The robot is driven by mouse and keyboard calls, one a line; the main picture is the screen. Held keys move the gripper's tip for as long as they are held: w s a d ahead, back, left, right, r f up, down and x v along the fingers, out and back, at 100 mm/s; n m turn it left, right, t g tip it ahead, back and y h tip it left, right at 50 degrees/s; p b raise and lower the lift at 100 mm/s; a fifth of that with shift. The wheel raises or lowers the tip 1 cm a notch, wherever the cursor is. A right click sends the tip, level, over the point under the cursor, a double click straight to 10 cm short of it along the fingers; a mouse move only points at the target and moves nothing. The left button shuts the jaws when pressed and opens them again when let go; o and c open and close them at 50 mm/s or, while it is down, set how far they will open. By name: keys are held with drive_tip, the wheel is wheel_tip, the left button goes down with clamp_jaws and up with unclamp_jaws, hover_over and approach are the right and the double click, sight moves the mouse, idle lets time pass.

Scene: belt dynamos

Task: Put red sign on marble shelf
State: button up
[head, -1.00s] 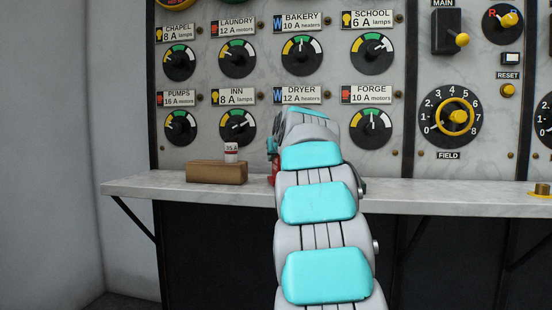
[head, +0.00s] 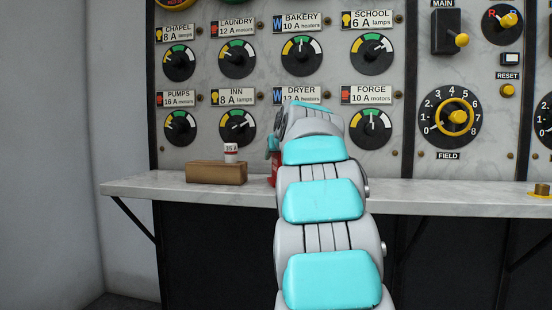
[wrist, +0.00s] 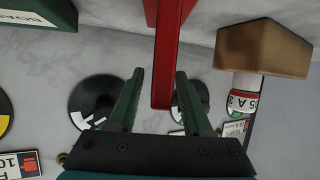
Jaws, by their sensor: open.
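The red sign (wrist: 163,60) shows in the wrist view as a narrow red piece seen edge-on. It reaches down from the top of the picture, and its lower end lies between my gripper's fingers. A sliver of the sign (head: 273,172) shows in the head view at the marble shelf (head: 420,193), left of my arm, which hides the rest. My gripper (wrist: 160,78) is open, with a green finger on each side of the sign and gaps visible. In the head view my arm mostly hides the gripper. I cannot tell whether the sign touches the shelf.
A wooden block (head: 216,172) with a white-and-red 35 A fuse (head: 231,152) on it stands on the shelf left of the sign. The marble panel behind carries dials and labels close to my gripper. The shelf right of my arm is mostly clear.

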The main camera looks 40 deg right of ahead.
drive_tip(key=v, duration=0.9)
drive_tip(key=shift+s+a, duration=0.2)
drive_tip(key=shift+s, duration=0.15)
drive_tip(key=shift+r, duration=0.15)
